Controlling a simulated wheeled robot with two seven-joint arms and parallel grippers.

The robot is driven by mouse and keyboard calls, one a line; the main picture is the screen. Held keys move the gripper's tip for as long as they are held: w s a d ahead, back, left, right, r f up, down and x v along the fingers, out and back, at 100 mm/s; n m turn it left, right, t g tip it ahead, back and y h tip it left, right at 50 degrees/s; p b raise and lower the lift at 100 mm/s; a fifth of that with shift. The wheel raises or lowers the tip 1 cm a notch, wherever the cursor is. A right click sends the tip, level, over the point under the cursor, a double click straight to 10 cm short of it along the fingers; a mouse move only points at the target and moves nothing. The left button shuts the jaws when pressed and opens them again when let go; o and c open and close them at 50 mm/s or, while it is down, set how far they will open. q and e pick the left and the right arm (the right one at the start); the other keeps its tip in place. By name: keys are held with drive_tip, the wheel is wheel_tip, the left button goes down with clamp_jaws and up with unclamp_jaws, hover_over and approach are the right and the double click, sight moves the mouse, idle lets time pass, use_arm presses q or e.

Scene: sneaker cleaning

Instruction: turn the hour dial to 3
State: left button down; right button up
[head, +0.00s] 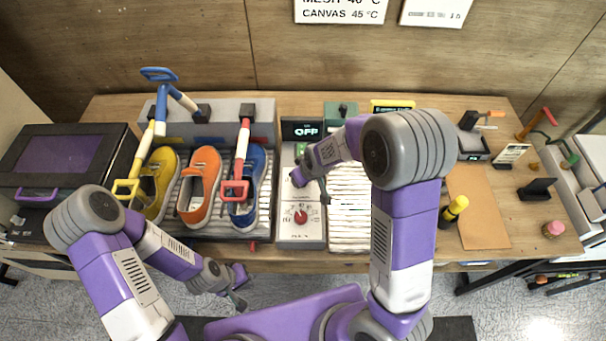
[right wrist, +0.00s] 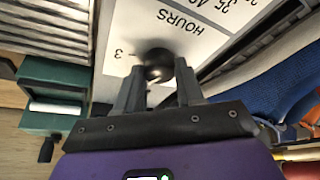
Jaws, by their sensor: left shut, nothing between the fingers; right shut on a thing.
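The grey-white control panel (head: 287,228) stands in the middle of the table, with a red dial (head: 300,216) near its front. The dark hour dial (right wrist: 158,58) shows in the right wrist view beside the printed word HOURS and a 3 on the white plate. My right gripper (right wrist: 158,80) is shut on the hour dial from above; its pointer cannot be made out. In the head view, the right gripper (head: 312,188) and arm cover that dial. My left gripper (head: 239,302) is shut and empty, low in front of the table's front edge.
The panel's display (head: 303,130) reads OFF. Left of the panel, yellow (head: 162,170), orange (head: 203,170) and blue (head: 256,180) shoes sit on a rack. A ribbed white surface (head: 348,235) lies to its right. A green box (head: 341,111) stands behind.

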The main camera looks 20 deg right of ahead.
sight(298, 193)
drive_tip(key=m+h+p, duration=0.1)
drive_tip(key=m+p, duration=0.1)
drive_tip(key=m+h+p, duration=0.1)
drive_tip(key=m+p, duration=0.1)
drive_tip(key=m, duration=0.1)
drive_tip(key=shift+a+r+m, duration=0.2)
drive_tip(key=shift+m, duration=0.1)
drive_tip(key=m+h+p, duration=0.1)
drive_tip(key=m+p, duration=0.2)
drive_tip(key=shift+a+f+h, duration=0.1)
drive_tip(key=shift+h, duration=0.2)
drive_tip(key=shift+w+m+p, duration=0.1)
drive_tip(key=shift+m+p, duration=0.35)
drive_tip(key=shift+m, duration=0.25)
drive_tip(key=shift+f, duration=0.1)
drive_tip(key=o, duration=1)
drive_tip(key=shift+g, duration=0.3)
drive_tip(key=p+v, duration=0.1)
drive_tip(key=v, duration=0.6)
drive_tip(key=shift+a+r, duration=0.15)
drive_tip(key=shift+r, duration=0.1)
